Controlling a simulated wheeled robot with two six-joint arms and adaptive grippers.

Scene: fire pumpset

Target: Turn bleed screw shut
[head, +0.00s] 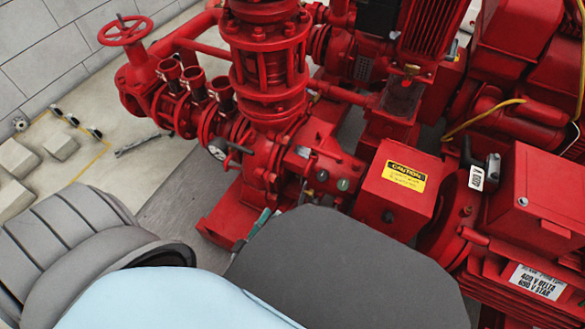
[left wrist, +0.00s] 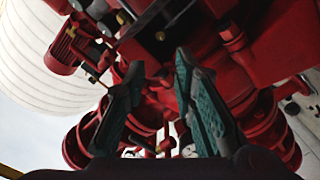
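The red pump casing (head: 285,150) stands in the middle of the head view, with small round plugs and a thin upright rod on its near side. I cannot tell for certain which small fitting is the bleed screw. My left gripper (head: 257,224) shows only as a bit of teal finger just in front of the casing; my own arm hides the rest. In the left wrist view its two teal-padded fingers (left wrist: 158,66) stand apart, with nothing held between them. Red parts and a small pale rod (left wrist: 153,148) show in the gap. My right gripper is not in view.
A red handwheel valve (head: 125,30) and a pressure gauge (head: 217,152) are at the left of the pump. A red guard box with a yellow caution label (head: 404,176) is close on the right.

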